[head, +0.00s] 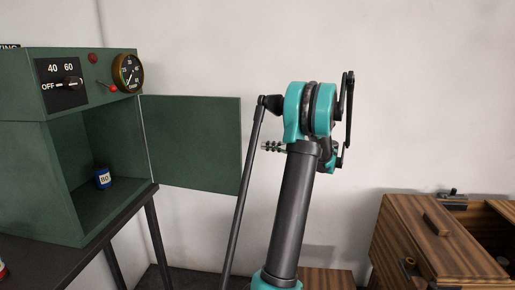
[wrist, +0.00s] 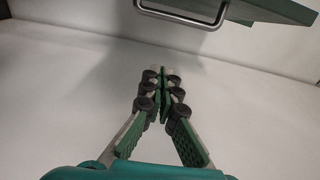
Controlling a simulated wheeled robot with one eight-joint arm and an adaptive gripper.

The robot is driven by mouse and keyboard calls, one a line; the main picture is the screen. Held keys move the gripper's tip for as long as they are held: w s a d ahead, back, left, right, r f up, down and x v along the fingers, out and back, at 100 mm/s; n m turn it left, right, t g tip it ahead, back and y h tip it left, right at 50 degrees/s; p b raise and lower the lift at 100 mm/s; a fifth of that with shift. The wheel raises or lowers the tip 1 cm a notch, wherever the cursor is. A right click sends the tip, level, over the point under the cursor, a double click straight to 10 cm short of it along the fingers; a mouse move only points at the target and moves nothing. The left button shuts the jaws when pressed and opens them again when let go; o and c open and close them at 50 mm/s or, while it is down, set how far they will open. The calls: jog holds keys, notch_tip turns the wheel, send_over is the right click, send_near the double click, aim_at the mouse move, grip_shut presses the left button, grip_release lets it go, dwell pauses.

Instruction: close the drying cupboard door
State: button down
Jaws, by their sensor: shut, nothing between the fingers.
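The green drying cupboard (head: 50,170) stands at the left with its front open. Its door (head: 190,140) is swung wide open to the right of the cupboard. In the wrist view the door (wrist: 265,10) shows at the top, with a metal bar handle (wrist: 180,16) on its face. My gripper (head: 266,146) is just right of the door's free edge, partly behind my arm. In the wrist view my gripper (wrist: 163,76) is shut and empty, apart from the handle and door.
A dial (head: 128,73) and a switch panel (head: 62,82) sit above the opening. The cupboard rests on a dark stand (head: 120,222). Wooden cabinets (head: 425,245) stand at the lower right. A plain wall is behind.

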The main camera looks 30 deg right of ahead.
jog(key=w+a, duration=0.2)
jog(key=a, duration=0.7)
jog(key=shift+w+a, duration=0.35)
jog(key=shift+a, duration=0.05)
